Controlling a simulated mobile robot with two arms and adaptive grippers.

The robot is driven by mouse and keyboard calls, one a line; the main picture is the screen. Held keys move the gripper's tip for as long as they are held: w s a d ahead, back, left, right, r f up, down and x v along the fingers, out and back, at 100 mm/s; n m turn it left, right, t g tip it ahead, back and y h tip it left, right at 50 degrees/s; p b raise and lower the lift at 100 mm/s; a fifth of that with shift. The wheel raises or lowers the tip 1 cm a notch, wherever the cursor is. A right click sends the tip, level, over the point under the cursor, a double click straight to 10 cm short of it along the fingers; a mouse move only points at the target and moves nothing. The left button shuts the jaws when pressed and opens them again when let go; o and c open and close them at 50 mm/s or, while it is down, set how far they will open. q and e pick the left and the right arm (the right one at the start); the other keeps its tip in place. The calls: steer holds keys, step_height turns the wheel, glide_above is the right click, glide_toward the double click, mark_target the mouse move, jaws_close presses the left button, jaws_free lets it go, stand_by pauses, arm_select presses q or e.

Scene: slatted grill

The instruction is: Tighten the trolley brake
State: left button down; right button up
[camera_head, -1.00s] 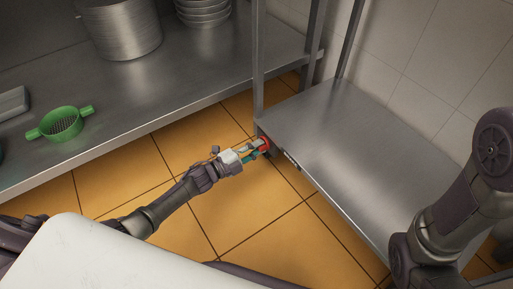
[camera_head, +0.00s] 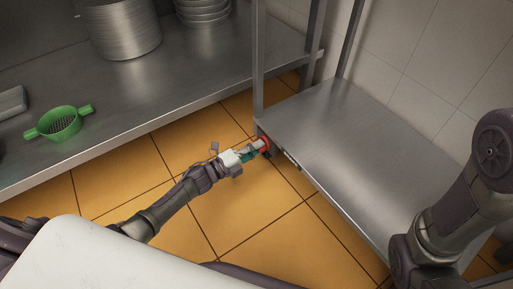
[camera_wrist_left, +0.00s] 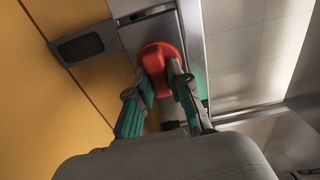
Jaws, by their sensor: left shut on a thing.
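The trolley (camera_head: 340,130) is a steel shelf unit with upright posts on the right of the head view. My right gripper is out of view; only my right arm shows at the right edge.
A steel counter (camera_head: 185,85) at the upper left holds a green strainer (camera_head: 62,123), stacked plates (camera_head: 122,30) and bowls (camera_head: 203,10). Orange floor tiles (camera_head: 250,222) lie clear in front of the trolley. A tiled wall stands behind it.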

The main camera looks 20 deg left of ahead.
arm_select(q)
steer(key=c, duration=1.1)
jaws_free()
steer(key=v, duration=1.2)
steer(key=shift+a, duration=0.1)
